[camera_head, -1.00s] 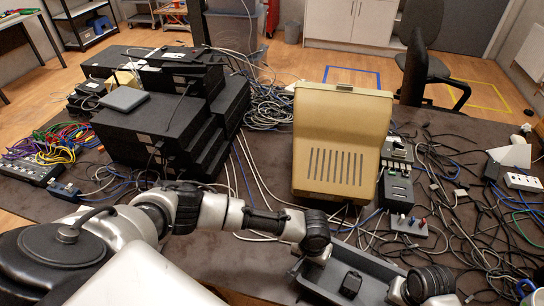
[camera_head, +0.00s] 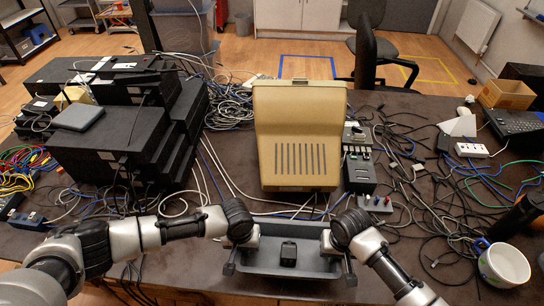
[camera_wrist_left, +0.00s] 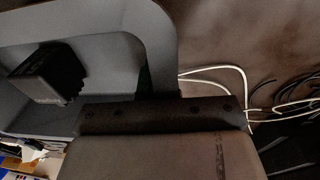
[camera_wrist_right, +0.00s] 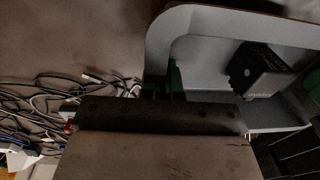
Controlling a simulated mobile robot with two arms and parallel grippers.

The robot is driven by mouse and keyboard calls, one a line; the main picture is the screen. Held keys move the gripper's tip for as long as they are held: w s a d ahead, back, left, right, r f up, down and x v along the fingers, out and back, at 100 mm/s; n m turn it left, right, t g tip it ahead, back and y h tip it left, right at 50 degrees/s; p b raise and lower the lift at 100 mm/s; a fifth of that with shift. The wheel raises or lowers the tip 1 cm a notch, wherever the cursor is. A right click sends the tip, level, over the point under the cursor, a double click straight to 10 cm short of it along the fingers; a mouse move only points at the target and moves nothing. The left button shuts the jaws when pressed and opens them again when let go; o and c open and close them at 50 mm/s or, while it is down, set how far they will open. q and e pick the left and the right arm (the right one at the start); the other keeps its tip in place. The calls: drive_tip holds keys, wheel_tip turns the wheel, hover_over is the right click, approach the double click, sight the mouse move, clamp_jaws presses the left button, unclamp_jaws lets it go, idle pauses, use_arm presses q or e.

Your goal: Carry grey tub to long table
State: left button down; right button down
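The grey tub (camera_head: 262,268) is at the bottom middle of the head view, at the near side of a cluttered dark table (camera_head: 215,228). A small black box (camera_head: 288,253) lies inside it. My left gripper (camera_head: 240,254) is at the tub's left end and appears shut on its rim (camera_wrist_left: 158,45). My right gripper (camera_head: 341,254) is at the right end and appears shut on the rim there (camera_wrist_right: 160,50). The fingertips are largely hidden. I cannot tell whether the tub rests on the table or hangs just above it.
A beige terminal (camera_head: 297,130) stands just behind the tub. Stacked black devices (camera_head: 110,145) stand to the left. Loose cables (camera_head: 425,205) spread to the right, with a white mug (camera_head: 505,265) at the near right. An office chair (camera_head: 368,50) stands beyond the table.

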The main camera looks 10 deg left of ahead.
use_arm(q)
drive_tip(key=shift+a+f, duration=0.2)
use_arm(e)
drive_tip(key=shift+d+f, duration=0.15)
